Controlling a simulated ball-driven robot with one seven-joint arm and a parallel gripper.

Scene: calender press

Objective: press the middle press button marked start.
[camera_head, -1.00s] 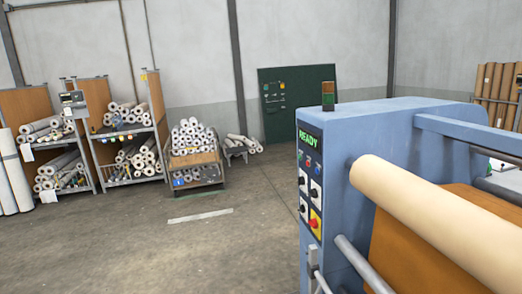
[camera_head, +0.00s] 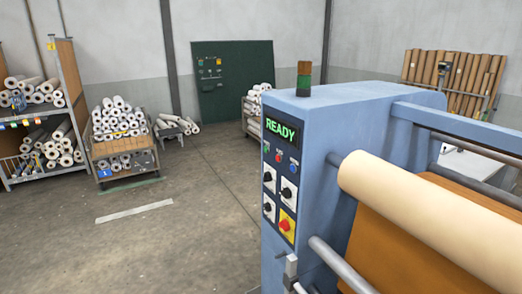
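The blue calender press (camera_head: 340,125) stands right of centre. Its narrow black control panel (camera_head: 281,180) faces left and towards me, with a green READY display (camera_head: 281,130) at the top. Below the display is a row of small push buttons; the middle one (camera_head: 279,157) looks red, with a blue one (camera_head: 294,167) to its right. Their labels are too small to read, so I cannot tell which is marked start. Below are black rotary switches (camera_head: 288,191) and a red button on yellow (camera_head: 286,225). My gripper is not in view.
A cream roll (camera_head: 430,215) and orange sheet (camera_head: 385,240) lie on the press's right side. A cart of rolls (camera_head: 124,160) and a rack (camera_head: 45,130) stand at left. The floor (camera_head: 190,225) left of the press is clear.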

